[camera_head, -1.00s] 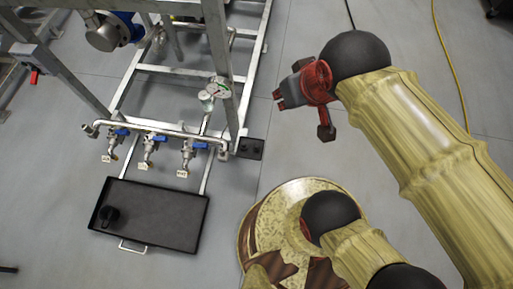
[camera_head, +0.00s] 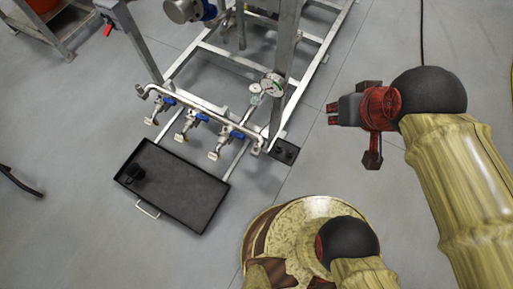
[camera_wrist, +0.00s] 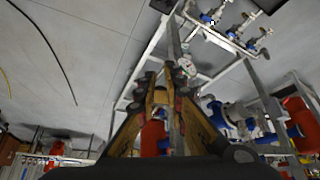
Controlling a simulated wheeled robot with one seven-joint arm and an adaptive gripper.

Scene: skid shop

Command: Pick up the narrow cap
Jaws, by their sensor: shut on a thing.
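My gripper (camera_head: 333,114) is up over open floor right of the skid frame in the head view, pointing left. In the wrist view its fingers (camera_wrist: 160,92) are drawn together around a small thing at the tips. That thing is mostly hidden and I cannot make out its shape, so I cannot tell if it is the narrow cap. A black, cap-like piece (camera_head: 135,173) lies in the left part of the dark tray (camera_head: 190,196) on the floor, well away from my gripper.
The metal skid frame (camera_head: 225,55) has a row of blue-handled valves (camera_head: 200,117) above the tray and a gauge (camera_head: 272,84) on the right. The tray has a front handle (camera_head: 147,209). Grey floor is clear between frame and gripper.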

